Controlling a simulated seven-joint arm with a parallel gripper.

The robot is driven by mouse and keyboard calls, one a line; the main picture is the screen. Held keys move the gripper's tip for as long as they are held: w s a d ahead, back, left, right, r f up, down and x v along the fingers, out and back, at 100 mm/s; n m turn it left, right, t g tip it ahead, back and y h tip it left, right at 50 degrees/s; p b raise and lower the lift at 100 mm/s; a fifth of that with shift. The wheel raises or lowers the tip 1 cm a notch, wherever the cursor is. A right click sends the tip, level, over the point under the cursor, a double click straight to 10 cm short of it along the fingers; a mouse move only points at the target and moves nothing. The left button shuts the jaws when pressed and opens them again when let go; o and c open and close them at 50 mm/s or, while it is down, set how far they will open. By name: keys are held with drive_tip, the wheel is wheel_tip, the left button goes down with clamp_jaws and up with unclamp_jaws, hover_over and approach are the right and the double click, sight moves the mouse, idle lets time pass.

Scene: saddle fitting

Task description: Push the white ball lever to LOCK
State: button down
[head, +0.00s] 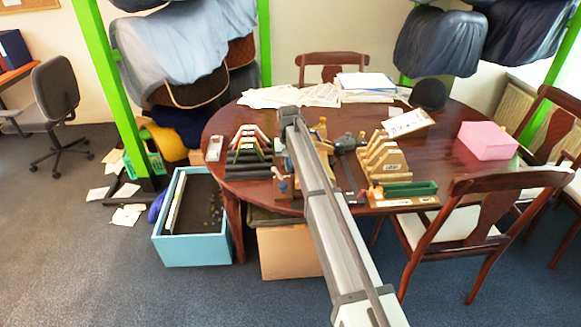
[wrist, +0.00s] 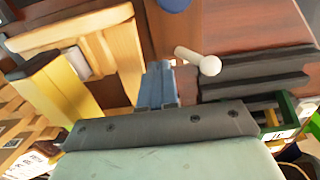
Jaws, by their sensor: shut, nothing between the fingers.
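The white ball lever (wrist: 208,65) shows in the wrist view, right of centre, as a short white rod with a round ball at its right end. My gripper (wrist: 160,68) has its blue-grey fingers together with nothing between them. The fingertips are just left of and below the lever in the picture; I cannot tell whether they touch it. No LOCK mark is readable. In the head view my arm reaches over the table, and I cannot make out the lever or the fingertips there.
In the wrist view a wooden frame (wrist: 122,50) and a yellow block (wrist: 52,88) stand left of the fingers, and a dark ridged rack (wrist: 255,75) lies right. In the head view wooden stands (head: 383,157) and a pink box (head: 487,141) share the round table (head: 447,150).

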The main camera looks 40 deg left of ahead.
wheel_tip(320, 180, up, 7)
drive_tip(key=shift+f, duration=0.15)
idle(0.7)
idle(0.4)
